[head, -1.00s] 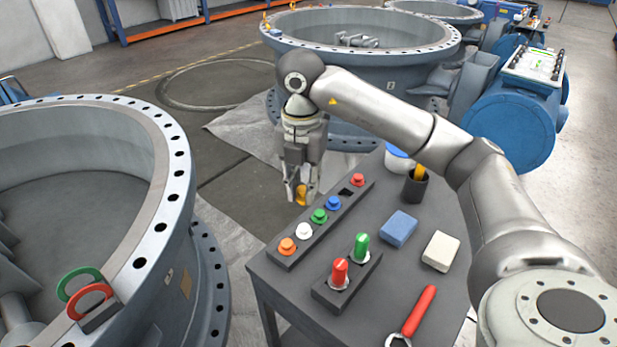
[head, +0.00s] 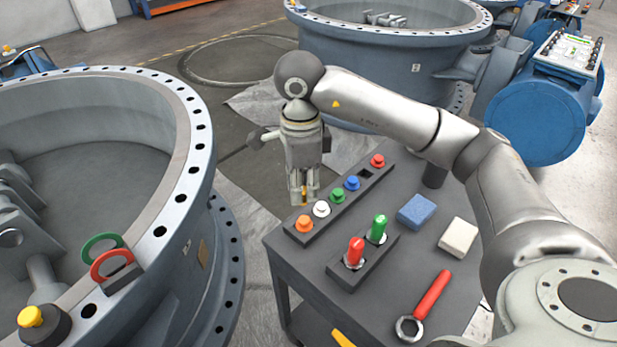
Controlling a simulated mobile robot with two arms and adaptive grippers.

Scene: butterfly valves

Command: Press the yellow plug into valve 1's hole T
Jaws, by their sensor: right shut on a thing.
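My right gripper (head: 304,190) is shut on the yellow plug (head: 304,196), of which only a small part shows between the fingers. It hangs just beyond the left edge of the cart, behind the plug rack (head: 345,200). The rack holds orange, white, green, blue and red plugs and has one empty slot. A large grey valve body (head: 205,250) with a ring of flange holes fills the left. Another valve body (head: 390,60) stands at the back. No label shows which is valve 1 or which hole is T. My left gripper is out of view.
The cart top (head: 400,265) bears a block with red and green-handled tools (head: 356,250), blue (head: 417,211) and cream (head: 458,236) blocks and a red-handled wrench (head: 432,297). Red and green rings (head: 112,264) and a yellow-topped knob (head: 31,317) sit at the left flange.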

